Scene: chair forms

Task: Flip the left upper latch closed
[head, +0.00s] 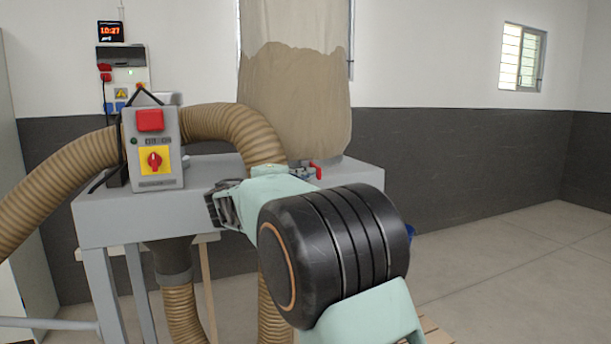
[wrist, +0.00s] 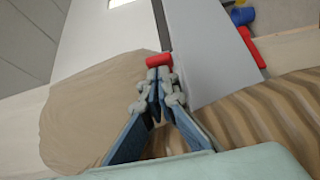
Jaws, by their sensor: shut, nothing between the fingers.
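My gripper (head: 222,205) is at the left end of my pale green arm, above the grey machine top, with its fingers pointing left. In the wrist view my gripper (wrist: 160,82) has its fingertips together and holds nothing. A small red piece (wrist: 158,60) shows just past the fingertips; I cannot tell whether they touch it or whether it is the latch. A red handle (head: 317,170) stands on the machine top beside the bag, behind my arm. No left upper latch can be made out with certainty, and my arm hides part of the machine.
A ribbed tan hose (head: 240,125) arches over the grey machine top (head: 110,205). A control box (head: 152,150) stands at the left. A large beige bag (head: 295,100) rises behind. Red and blue parts (wrist: 250,45) show at the upper right of the wrist view. The floor at right is clear.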

